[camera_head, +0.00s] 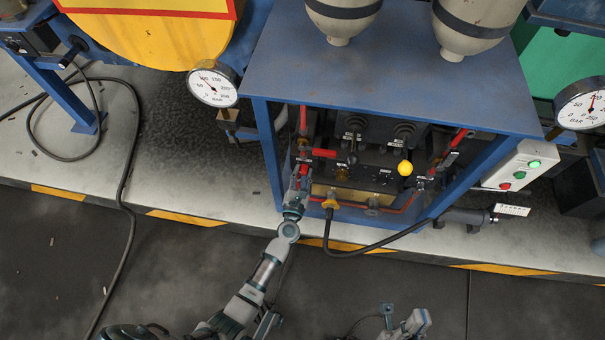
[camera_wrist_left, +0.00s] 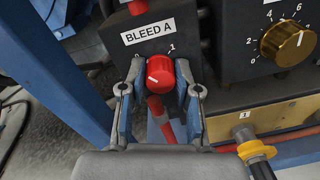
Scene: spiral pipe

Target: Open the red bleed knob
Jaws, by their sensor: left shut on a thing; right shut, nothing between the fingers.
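The red bleed knob (camera_wrist_left: 160,72) sits under the white "BLEED A" label (camera_wrist_left: 148,31) in the left wrist view, with marks 0 and 1 above it. Its white pointer line points to the left. My left gripper (camera_wrist_left: 158,85) has one finger on each side of the knob and is shut on it. My right gripper (camera_head: 415,322) is at the bottom edge of the head view, away from the panel, shut and empty.
The blue cabinet (camera_head: 390,75) frames the panel; its left post (camera_head: 268,150) is close to my left gripper. A gold dial (camera_wrist_left: 287,43) and a yellow connector (camera_wrist_left: 256,152) with a black cable are to the right.

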